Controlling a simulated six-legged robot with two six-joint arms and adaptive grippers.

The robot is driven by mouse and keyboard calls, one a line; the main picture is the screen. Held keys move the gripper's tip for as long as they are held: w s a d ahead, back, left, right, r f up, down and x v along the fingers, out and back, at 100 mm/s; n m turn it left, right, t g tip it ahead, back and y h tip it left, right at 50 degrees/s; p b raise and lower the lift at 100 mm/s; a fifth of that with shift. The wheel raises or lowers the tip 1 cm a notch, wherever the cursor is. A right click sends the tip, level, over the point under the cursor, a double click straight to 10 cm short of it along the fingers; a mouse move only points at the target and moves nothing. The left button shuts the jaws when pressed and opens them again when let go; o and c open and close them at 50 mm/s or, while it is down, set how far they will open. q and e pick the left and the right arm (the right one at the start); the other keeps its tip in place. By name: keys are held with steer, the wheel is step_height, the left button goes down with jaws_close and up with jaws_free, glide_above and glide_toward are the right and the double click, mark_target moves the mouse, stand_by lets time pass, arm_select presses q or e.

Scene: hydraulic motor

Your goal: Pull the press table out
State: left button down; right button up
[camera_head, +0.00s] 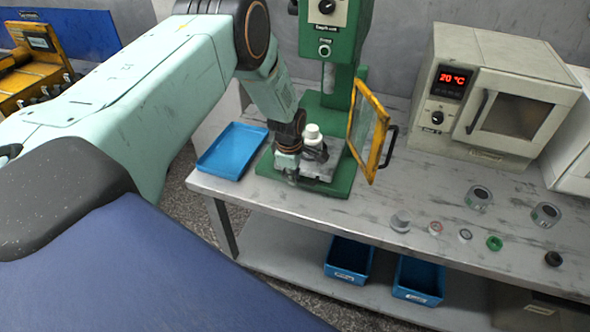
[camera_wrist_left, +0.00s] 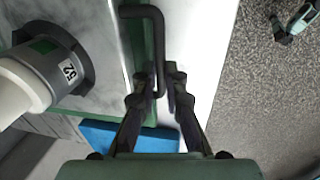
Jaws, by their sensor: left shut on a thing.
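The press table (camera_head: 325,172) is a grey plate low in the green press (camera_head: 340,100). A white cylindrical part with a dark flange (camera_head: 313,138) stands on it; it also shows in the left wrist view (camera_wrist_left: 38,78). My left gripper (camera_head: 288,172) is at the table's front left side. In the left wrist view, its fingers (camera_wrist_left: 163,82) are closed on the black bar handle (camera_wrist_left: 152,30) at the table's edge. In the head view my gripper hides the handle. My right gripper is not in view.
The press's yellow-framed guard door (camera_head: 371,135) stands open to the right. A blue tray (camera_head: 232,151) lies left of the press. An oven (camera_head: 495,95) and several small parts are on the workbench (camera_head: 290,203) to the right. Blue bins (camera_head: 347,262) sit on the lower shelf.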

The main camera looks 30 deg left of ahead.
arm_select(q)
steer(key=shift+r, duration=0.35)
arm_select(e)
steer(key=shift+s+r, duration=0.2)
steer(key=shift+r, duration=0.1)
arm_select(q)
steer(key=shift+f, duration=0.1)
steer(key=c, duration=1.7)
jaws_free()
steer(key=o, duration=0.3)
steer(key=shift+s, duration=0.4)
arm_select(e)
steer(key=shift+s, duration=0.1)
arm_select(q)
steer(key=shift+w, duration=0.2)
